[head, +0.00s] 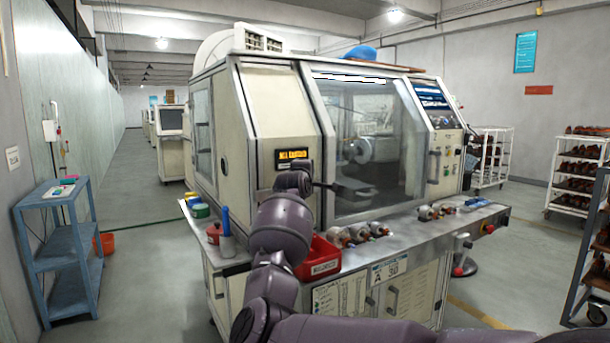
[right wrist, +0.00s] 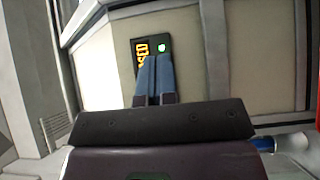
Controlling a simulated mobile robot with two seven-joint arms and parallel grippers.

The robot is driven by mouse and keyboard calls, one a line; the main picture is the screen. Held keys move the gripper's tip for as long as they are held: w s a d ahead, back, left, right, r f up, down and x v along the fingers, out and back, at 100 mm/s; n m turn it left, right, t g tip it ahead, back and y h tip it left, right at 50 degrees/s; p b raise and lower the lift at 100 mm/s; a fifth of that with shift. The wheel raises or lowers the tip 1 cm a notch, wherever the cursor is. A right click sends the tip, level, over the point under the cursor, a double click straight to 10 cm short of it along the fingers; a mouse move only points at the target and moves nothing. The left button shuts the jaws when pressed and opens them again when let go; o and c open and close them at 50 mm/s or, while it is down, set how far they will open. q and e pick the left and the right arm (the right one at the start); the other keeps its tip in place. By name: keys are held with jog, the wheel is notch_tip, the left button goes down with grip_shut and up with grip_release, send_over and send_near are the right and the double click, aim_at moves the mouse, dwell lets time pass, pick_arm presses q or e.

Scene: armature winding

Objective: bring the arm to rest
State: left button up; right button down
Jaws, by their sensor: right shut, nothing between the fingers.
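My right arm comes in from the lower right of the head view and reaches up to the winding machine (head: 262,105). My right gripper (right wrist: 154,58) is shut and empty in the right wrist view, its two blue-grey fingers side by side. The fingertips overlap the lower part of a small dark panel (right wrist: 138,46) with an orange display and a lit green button (right wrist: 161,47) just above the tips. I cannot tell whether they touch it. In the head view the panel's orange display (head: 292,154) shows above my wrist; the fingertips are hard to make out there. My left gripper is not in view.
The steel ledge (head: 400,232) in front of the machine holds a red bin (head: 318,260), several armatures (head: 358,233) and coloured spools (head: 201,211). A blue shelf (head: 62,250) stands left, racks (head: 580,175) stand right. The aisle floor at left is open.

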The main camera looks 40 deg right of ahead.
jog(key=s+a+r+n+t+h, duration=0.2)
jog(key=a+r+n+h, duration=0.15)
jog(key=r+n, duration=0.5)
jog(key=s+a+r+n+t+h, duration=0.25)
jog(key=a+r+n, duration=0.2)
jog(key=n, duration=0.75)
jog(key=w+a+f+n+t+y, duration=0.1)
jog(key=a+f+n+t+y, duration=0.5)
jog(key=n, duration=0.9)
jog(key=w+a+f+n+t+y, duration=0.1)
jog(key=a+f+n+t+y, duration=0.5)
jog(key=n, duration=0.8)
jog(key=s+a+f+n+g+y, duration=0.25)
jog(key=a+f+n, duration=0.2)
jog(key=f, duration=0.45)
jog(key=s+a+f+n+g+y, duration=0.2)
jog(key=s+a+f+n+y, duration=0.15)
jog(key=f+n, duration=0.4)
jog(key=s+a+f+n+g+y, duration=0.3)
jog(key=a+f+n, duration=0.15)
jog(key=f, duration=0.65)
jog(key=s+a+f+g, duration=0.2)
jog(key=s+f+g, duration=0.1)
jog(key=s+f, duration=0.9)
jog(key=s+a+f+g, duration=0.3)
jog(key=s+f, duration=0.9)
jog(key=s, duration=0.5)
jog(key=shift+f+n+g, duration=0.35)
jog(key=shift+n+g, duration=0.05)
jog(key=shift+g, duration=0.1)
